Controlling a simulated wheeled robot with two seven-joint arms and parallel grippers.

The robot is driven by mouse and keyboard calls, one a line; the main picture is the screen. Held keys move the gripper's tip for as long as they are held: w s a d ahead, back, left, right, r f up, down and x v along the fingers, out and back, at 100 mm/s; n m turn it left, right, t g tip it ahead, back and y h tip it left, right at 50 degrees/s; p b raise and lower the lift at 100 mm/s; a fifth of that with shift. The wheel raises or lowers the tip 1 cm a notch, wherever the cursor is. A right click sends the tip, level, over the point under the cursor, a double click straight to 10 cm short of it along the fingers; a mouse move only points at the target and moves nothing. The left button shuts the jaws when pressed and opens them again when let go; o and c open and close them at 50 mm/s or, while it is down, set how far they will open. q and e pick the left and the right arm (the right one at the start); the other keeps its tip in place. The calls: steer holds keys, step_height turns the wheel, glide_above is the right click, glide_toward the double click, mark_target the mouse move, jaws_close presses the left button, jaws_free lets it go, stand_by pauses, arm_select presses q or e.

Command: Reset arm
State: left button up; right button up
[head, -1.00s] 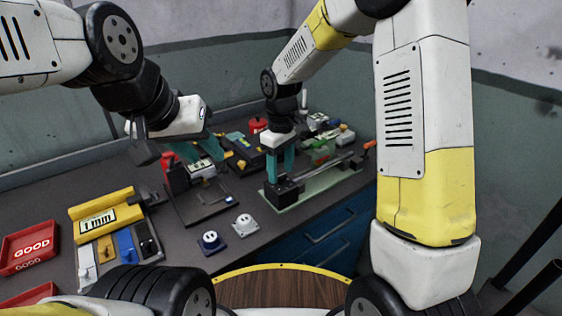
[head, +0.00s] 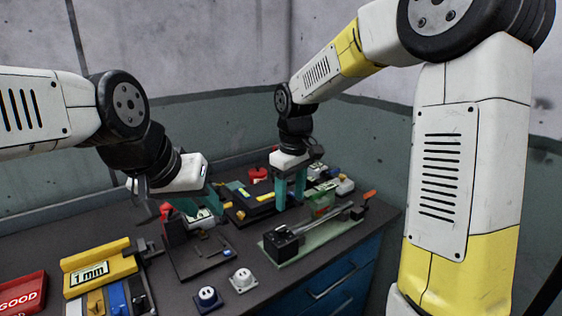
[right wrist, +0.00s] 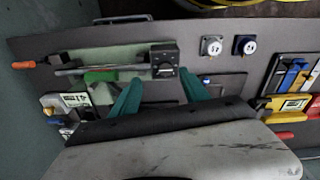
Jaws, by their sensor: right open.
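My left gripper (head: 198,209) has teal fingers and hangs over a black fixture board (head: 212,262) on the bench. Its fingertips are partly hidden, and I cannot tell whether anything is between them. My right gripper (head: 291,190) points down above the bench, behind the black block of the green-based fixture (head: 318,240). In the right wrist view its two teal fingers (right wrist: 158,97) are spread apart with nothing held between them. The fixture with its rod and orange handle lies beyond the fingers there.
Two round sockets, one white (head: 243,280) and one dark blue (head: 207,298), stand at the bench's front edge. A yellow 1 mm gauge block (head: 98,270) and a red GOOD tray (head: 22,295) are at left. Blue drawers (head: 335,285) sit below the bench.

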steer(key=s+d+r+m+t, duration=0.2)
steer(key=s+d+r+m, duration=0.1)
steer(key=s, duration=0.3)
steer(key=s+d+r+m+t+y, duration=0.1)
steer(key=s+d+r+m, duration=0.1)
steer(key=s+d, duration=0.3)
steer(key=s+d+r+m+t, duration=0.2)
steer(key=s+d+r+m, duration=0.1)
steer(key=s, duration=0.3)
steer(key=shift+s+d+r+m+t+y, duration=0.3)
steer(key=shift+s+d+r+y, duration=0.1)
steer(key=shift+d, duration=0.05)
